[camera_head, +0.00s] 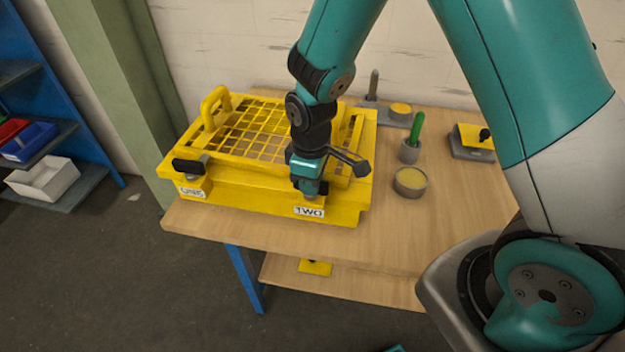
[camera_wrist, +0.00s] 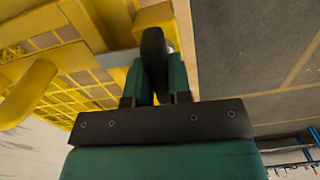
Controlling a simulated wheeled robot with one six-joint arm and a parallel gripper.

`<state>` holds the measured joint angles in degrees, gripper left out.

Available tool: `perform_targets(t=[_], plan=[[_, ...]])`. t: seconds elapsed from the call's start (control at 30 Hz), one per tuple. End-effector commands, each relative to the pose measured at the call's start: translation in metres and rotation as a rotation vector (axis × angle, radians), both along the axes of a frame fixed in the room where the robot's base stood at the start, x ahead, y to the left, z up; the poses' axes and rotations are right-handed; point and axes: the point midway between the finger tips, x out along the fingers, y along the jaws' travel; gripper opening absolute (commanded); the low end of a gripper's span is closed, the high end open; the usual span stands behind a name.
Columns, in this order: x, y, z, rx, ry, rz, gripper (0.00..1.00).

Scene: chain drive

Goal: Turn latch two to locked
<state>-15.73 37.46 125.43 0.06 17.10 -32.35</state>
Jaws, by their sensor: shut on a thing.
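The yellow guard box (camera_head: 250,200) stands on the wooden table, with a mesh lid and a yellow handle (camera_head: 215,100). The plate marked TWO (camera_head: 309,211) is on its front face at the right. My gripper (camera_head: 309,190) is right above that plate, pointing down. In the wrist view my gripper (camera_wrist: 156,85) is shut on the black handle of latch two (camera_wrist: 154,45), which stands between the green fingers. In the head view my gripper hides most of that latch. Latch one, with a black handle (camera_head: 188,166), sits at the front left above its own label plate (camera_head: 191,192).
A green-handled tool in a grey cup (camera_head: 411,149), a round tin (camera_head: 410,181) and a grey block with a yellow plate (camera_head: 474,141) stand right of the box. A yellow piece (camera_head: 315,267) lies on the lower shelf. The table's front right is clear.

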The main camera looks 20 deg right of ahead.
Motion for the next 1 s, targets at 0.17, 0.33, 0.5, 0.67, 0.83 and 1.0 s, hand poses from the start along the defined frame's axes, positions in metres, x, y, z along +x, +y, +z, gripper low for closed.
perform_targets(t=[0.17,0.33,0.5,0.67,0.83,1.0], plan=[[-0.0007,0.0006,0.0003,0.001,0.002,0.073,0.0],[-0.0008,0.0008,0.0003,0.002,0.002,0.11,0.0],[-0.0008,0.001,0.0003,0.002,0.002,0.122,0.0],[-0.0008,0.0012,0.0003,0.003,0.003,0.123,0.0],[-0.0009,0.0014,0.0003,0.003,0.003,0.123,0.24],[-0.0007,0.0007,0.0002,0.002,0.002,0.121,0.45]])
